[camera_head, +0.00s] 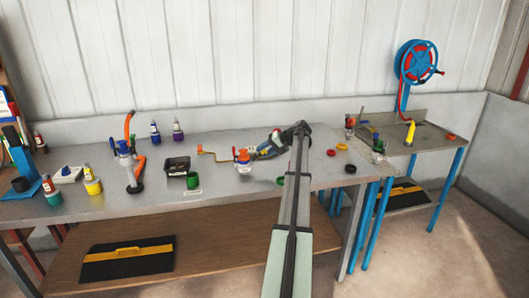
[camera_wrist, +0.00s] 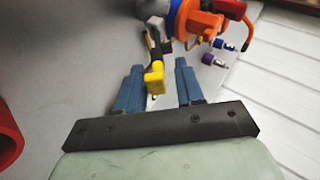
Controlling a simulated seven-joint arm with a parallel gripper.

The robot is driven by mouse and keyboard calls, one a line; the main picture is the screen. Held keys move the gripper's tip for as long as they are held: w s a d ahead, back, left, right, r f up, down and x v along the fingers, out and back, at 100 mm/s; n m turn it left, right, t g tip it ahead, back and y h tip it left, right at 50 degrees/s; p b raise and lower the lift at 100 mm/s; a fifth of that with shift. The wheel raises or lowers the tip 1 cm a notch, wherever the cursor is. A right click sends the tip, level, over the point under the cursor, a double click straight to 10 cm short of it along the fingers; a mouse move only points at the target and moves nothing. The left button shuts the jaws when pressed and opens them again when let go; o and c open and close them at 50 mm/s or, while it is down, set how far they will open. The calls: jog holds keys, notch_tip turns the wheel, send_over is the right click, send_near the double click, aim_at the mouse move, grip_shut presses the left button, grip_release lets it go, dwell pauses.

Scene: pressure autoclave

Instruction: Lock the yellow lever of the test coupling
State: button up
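The yellow lever (camera_wrist: 153,79) shows in the wrist view as a yellow block on a black and yellow arm that runs up toward a grey and orange fitting, apparently the test coupling (camera_wrist: 202,22). My gripper (camera_wrist: 159,66) is open, with one blue finger on each side of the lever's yellow end. I see a gap on both sides and cannot tell its depth between the fingers. In the head view, my gripper (camera_head: 283,139) is over the bench beside a small cluster with blue and red parts. The lever cannot be made out there, partly behind my arm.
A red and blue fitting (camera_head: 242,156) with a brass pipe stands left of my gripper on the grey bench (camera_head: 225,190). A green cup (camera_head: 193,180) and black tray (camera_head: 177,166) are farther left. Loose rings (camera_head: 350,169) lie right. A red object (camera_wrist: 8,140) is at the wrist view's left edge.

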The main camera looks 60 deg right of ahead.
jog(key=shift+w+f, duration=0.1)
jog(key=shift+c, duration=0.2)
grip_shut()
dwell(0.5)
